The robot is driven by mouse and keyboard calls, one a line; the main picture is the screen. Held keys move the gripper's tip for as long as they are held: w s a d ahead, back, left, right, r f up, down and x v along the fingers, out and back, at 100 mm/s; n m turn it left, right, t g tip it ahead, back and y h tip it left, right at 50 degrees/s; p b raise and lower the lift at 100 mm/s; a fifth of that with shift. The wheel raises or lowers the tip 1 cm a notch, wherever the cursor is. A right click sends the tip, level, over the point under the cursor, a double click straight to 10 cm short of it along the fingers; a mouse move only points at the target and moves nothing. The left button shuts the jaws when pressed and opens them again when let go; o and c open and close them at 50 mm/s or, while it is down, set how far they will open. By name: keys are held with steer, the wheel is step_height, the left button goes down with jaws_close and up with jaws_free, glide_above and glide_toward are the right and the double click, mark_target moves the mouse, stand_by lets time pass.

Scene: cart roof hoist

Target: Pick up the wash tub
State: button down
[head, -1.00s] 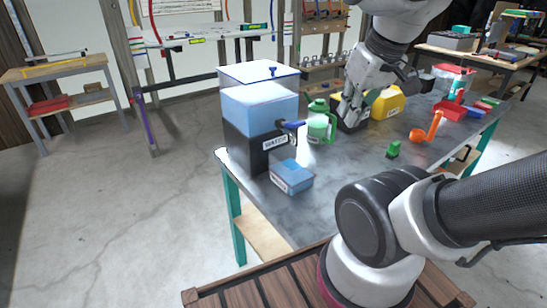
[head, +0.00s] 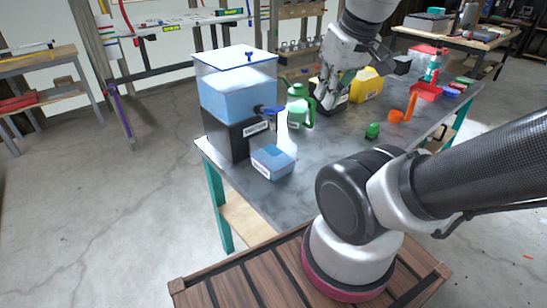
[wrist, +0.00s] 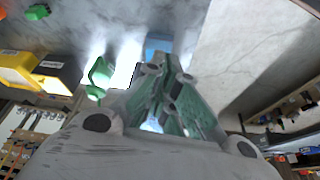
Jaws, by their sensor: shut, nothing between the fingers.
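The wash tub appears to be the small blue tub (head: 273,162) with a white label, standing on the grey table (head: 330,175) below the tap of the water tank. The label is too small to read. My gripper (head: 329,104) is right of and beyond the tub, in front of a black box and apart from the tub. Its fingers (wrist: 165,75) are shut and empty in the wrist view. Part of a blue thing, likely the tub, shows beyond the fingertips (wrist: 157,45); the rest is hidden by the fingers.
The water tank (head: 238,105) stands directly behind the tub. A green watering can (head: 298,108) and yellow container (head: 368,87) are near my gripper. A green item (head: 372,131) and orange item (head: 396,116) lie to the right. The table right of the tub is clear.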

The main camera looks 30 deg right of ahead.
steer(key=c, duration=2.2)
jaws_free()
steer(key=o, duration=0.4)
steer(key=shift+c, duration=0.2)
steer(key=shift+o, duration=1.2)
steer(key=shift+w+f+m, duration=0.2)
steer(key=shift+w+m, duration=0.1)
steer(key=shift+w, duration=0.05)
steer(key=m+g+y, duration=0.4)
steer(key=m+g, duration=0.1)
steer(key=m, duration=1)
glide_above(294, 148)
step_height(294, 148, down, 19)
steer(key=shift+f, duration=0.1)
steer(key=shift+x, duration=3.8)
